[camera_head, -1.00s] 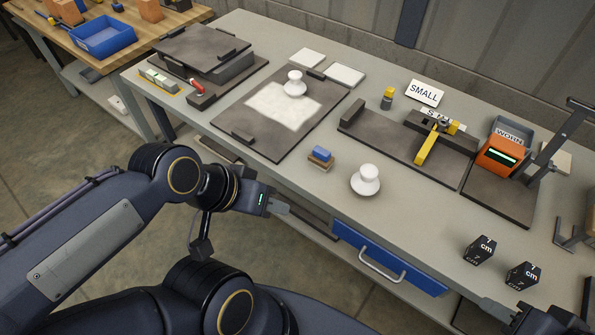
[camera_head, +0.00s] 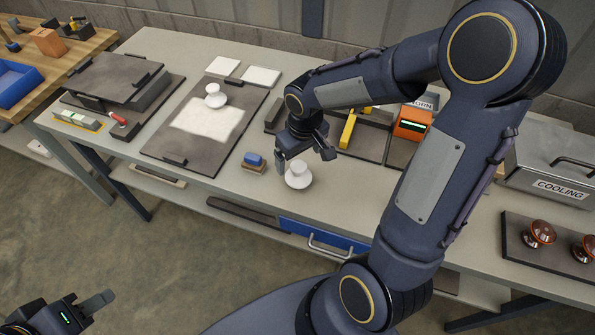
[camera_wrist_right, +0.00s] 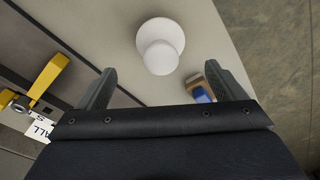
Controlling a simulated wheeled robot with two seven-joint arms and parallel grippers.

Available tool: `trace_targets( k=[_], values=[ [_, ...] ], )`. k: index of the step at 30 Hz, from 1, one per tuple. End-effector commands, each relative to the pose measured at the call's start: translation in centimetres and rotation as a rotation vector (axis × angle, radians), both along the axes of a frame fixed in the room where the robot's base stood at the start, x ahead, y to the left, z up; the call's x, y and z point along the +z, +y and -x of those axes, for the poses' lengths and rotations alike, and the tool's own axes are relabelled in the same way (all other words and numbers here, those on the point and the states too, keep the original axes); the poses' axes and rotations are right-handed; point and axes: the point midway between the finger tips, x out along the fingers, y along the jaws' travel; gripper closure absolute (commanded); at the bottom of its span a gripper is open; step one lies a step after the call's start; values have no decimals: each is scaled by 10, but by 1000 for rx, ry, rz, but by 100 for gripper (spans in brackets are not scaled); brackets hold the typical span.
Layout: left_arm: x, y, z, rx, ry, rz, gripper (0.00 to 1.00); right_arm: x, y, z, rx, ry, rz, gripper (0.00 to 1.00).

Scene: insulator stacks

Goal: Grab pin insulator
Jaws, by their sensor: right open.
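A white pin insulator (camera_head: 298,176) stands on the table near its front edge. A second white insulator (camera_head: 215,97) stands on the pale sheet of the dark board at left. My right gripper (camera_head: 305,160) points down just above and behind the front insulator, its fingers spread and empty. In the right wrist view the insulator (camera_wrist_right: 160,48) lies ahead of the two fingertips, roughly midway between their lines, not gripped. My left gripper (camera_head: 88,307) is low at the left, away from the table; its finger gap is unclear.
A small blue-topped block (camera_head: 254,161) sits close left of the front insulator; it also shows by one finger in the right wrist view (camera_wrist_right: 200,94). A yellow-handled tool (camera_head: 348,128) and orange device (camera_head: 412,122) are behind. A COOLING box (camera_head: 550,165) is at right.

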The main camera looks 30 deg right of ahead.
Motion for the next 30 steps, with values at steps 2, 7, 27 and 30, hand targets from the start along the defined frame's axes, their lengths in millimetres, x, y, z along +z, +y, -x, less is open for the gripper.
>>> trace_targets(
  k=[2, 7, 27, 30],
  values=[
    [0, 0, 0, 0, 0, 0, 64, -11, 0, 0, 0, 5, 0, 10],
    [3, 0, 0, 0, 0, 0, 64, -29, 1, 0, 0, 6, -1, 10],
    [6, 0, 0, 0, 0, 0, 64, -71, 2, -3, -1, 1, -2, 23],
    [6, 0, 0, 0, 0, 0, 64, -71, 2, -3, -1, 1, -2, 37]
  ],
)
